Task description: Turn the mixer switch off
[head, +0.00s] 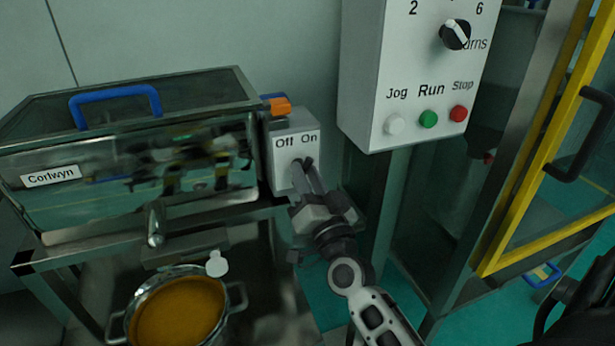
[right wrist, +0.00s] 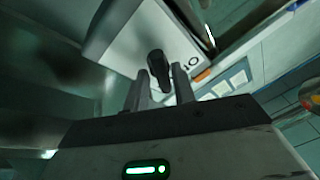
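In the right wrist view the black knob (right wrist: 158,66) stands out from the white box face (right wrist: 125,35). My right gripper (head: 303,166) is at the knob and partly covers it in the head view. In the right wrist view its two fingers (right wrist: 160,80) are drawn fairly close together, one on each side of the knob. Whether they press on it is unclear. The knob's pointing direction is hard to read. My left gripper is not in view.
A white control box (head: 412,75) with a dial and Jog, Run and Stop buttons hangs to the right of the switch. A yellow-framed door (head: 545,150) stands further right. A pot of orange-brown contents (head: 237,297) stands below the mixer.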

